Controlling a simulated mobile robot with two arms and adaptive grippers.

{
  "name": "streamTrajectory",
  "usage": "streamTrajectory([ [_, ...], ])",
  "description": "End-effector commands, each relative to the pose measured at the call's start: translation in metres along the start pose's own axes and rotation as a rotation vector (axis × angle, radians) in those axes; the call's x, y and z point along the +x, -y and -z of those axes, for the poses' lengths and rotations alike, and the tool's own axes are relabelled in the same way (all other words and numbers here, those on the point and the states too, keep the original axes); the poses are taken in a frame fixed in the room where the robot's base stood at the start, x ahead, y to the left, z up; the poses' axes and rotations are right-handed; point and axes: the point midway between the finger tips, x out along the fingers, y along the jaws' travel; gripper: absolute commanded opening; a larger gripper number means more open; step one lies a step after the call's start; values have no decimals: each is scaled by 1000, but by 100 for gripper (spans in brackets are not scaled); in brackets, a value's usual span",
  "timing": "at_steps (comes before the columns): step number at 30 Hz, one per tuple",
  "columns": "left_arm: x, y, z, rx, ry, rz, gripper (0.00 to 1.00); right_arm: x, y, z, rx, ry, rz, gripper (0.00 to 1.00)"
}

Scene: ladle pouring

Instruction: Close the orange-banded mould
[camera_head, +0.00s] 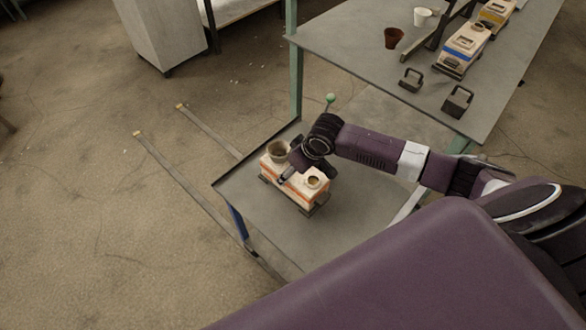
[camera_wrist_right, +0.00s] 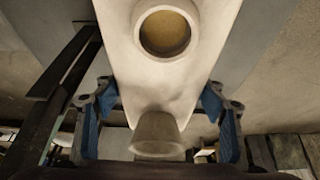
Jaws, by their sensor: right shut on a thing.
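The orange-banded mould (camera_head: 291,190) is a pale block with orange stripes along its side. It is at the small, low grey table in the head view. A round cup (camera_head: 278,148) rises at its far left end and a smaller ring-shaped opening (camera_head: 313,182) is at its near right end. My right gripper (camera_head: 284,180) is over the block's middle. My left gripper is out of view.
A larger grey table (camera_head: 365,50) at the upper right holds a blue-banded mould (camera_head: 462,50), a yellow-marked one (camera_head: 495,14), a brown cup (camera_head: 393,38), a white cup (camera_head: 422,17) and two dark handled weights (camera_head: 457,102). The low table's front (camera_head: 275,240) is clear.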

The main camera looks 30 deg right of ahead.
Motion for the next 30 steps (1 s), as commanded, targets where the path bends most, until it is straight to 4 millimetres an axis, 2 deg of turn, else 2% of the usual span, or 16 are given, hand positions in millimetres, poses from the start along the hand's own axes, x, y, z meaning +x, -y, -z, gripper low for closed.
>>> streamTrajectory([
  [13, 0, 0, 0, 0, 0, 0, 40, 1, 0, 2, -1, -8, 0, 7],
  [14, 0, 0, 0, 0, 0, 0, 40, 1, 0, 2, -1, -8, 0, 66],
  [19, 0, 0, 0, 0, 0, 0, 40, 1, 0, 2, -1, -5, 0, 85],
  [30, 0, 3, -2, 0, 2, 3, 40, 0, 0, -3, 0, 3, 0, 85],
])
